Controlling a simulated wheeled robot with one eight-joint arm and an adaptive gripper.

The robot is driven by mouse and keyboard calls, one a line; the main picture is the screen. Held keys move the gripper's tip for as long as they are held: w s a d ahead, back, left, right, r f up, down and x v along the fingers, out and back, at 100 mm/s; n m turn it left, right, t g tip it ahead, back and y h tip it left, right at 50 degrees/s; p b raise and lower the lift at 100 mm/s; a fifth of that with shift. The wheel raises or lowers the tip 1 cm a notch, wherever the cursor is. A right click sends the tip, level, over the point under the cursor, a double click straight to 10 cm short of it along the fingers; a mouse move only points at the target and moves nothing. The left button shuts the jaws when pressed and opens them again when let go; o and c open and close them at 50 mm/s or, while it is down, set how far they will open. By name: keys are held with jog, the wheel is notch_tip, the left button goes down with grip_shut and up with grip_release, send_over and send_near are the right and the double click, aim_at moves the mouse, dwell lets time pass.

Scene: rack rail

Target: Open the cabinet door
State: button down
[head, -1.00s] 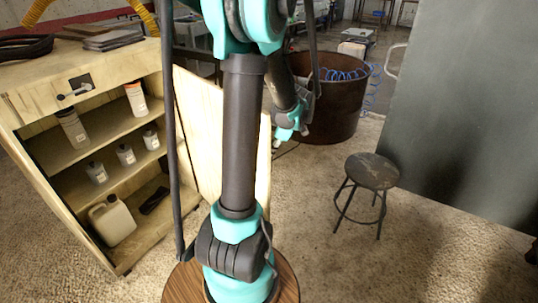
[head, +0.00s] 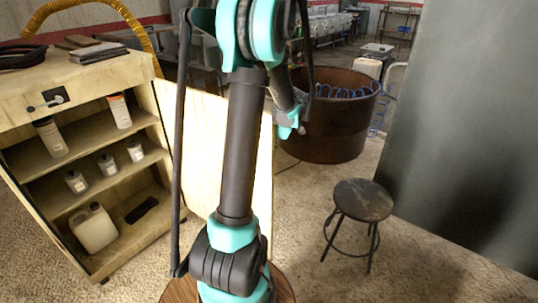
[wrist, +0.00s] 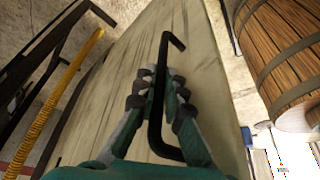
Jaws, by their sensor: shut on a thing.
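The wooden cabinet (head: 75,85) stands at the left in the head view. Its door (head: 205,130) is swung well out from the front, and the shelves are open to view. My arm hides part of the door. In the wrist view, the pale door panel (wrist: 115,60) fills the middle, with a black bar handle (wrist: 165,50) on it. My gripper (wrist: 153,88) is shut on this handle, one finger on each side.
Bottles and a white jug (head: 94,228) stand on the cabinet shelves. A round stool (head: 362,201) and a rusty tub (head: 328,135) are to the right. A large grey panel (head: 470,130) closes off the far right. Open floor lies between the door and stool.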

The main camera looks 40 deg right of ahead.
jog(key=shift+s+d, duration=0.1)
jog(key=shift+s, duration=0.05)
jog(key=c, duration=1.6)
grip_release()
jog(key=v, duration=1.2)
